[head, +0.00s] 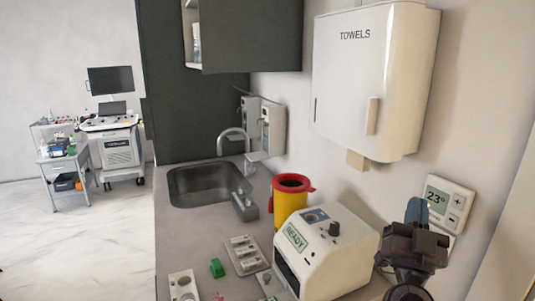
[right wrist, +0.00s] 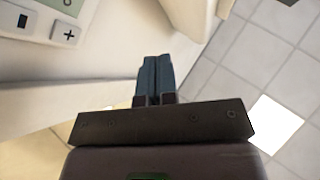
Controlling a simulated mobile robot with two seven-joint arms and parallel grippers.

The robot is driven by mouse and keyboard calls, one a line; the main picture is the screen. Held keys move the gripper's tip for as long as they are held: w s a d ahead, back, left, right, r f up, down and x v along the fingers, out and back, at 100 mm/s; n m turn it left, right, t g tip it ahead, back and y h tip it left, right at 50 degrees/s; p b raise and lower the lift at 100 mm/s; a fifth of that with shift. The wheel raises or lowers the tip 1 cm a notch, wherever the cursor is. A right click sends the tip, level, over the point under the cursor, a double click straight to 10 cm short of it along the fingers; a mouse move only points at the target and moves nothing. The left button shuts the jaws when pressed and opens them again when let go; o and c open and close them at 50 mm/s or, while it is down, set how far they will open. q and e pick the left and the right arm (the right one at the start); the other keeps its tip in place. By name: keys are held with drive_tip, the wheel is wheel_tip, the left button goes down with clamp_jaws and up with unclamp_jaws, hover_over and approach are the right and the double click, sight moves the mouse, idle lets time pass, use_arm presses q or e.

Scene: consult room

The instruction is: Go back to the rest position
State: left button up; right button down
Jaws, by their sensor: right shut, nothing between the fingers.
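My right gripper (head: 417,211) is at the lower right of the head view, dark with bluish fingers, in front of the wall thermostat (head: 447,203). In the right wrist view the gripper (right wrist: 155,62) has its two fingers together with nothing between them. The thermostat also shows at the top left of the right wrist view (right wrist: 66,32). I cannot tell whether the gripper touches it. My left gripper is in neither view.
A white device marked READY (head: 345,262) stands on the counter left of my right gripper. Behind it are a yellow bin with a red rim (head: 289,204) and a sink (head: 195,184). A towel dispenser (head: 343,90) hangs above. Open floor (head: 85,240) lies at the left.

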drive_tip(key=a+f+n+g+y, duration=0.2)
drive_tip(key=a+f+n+y, duration=0.15)
drive_tip(key=f+y, duration=0.45)
drive_tip(key=a+f+n+g+y, duration=0.2)
drive_tip(key=f+n+y, duration=0.25)
drive_tip(key=f, duration=0.55)
drive_tip(key=s+d+f+g+h, duration=0.1)
drive_tip(key=s+f+g, duration=0.3)
drive_tip(key=s+f, duration=0.5)
drive_tip(key=s+d+f+g, duration=0.3)
drive_tip(key=s+f, duration=0.7)
drive_tip(key=f, duration=0.4)
drive_tip(key=shift+s+d+f+g+h, duration=0.15)
drive_tip(key=shift+d+f+g+h, duration=0.25)
drive_tip(key=shift+d, duration=0.35)
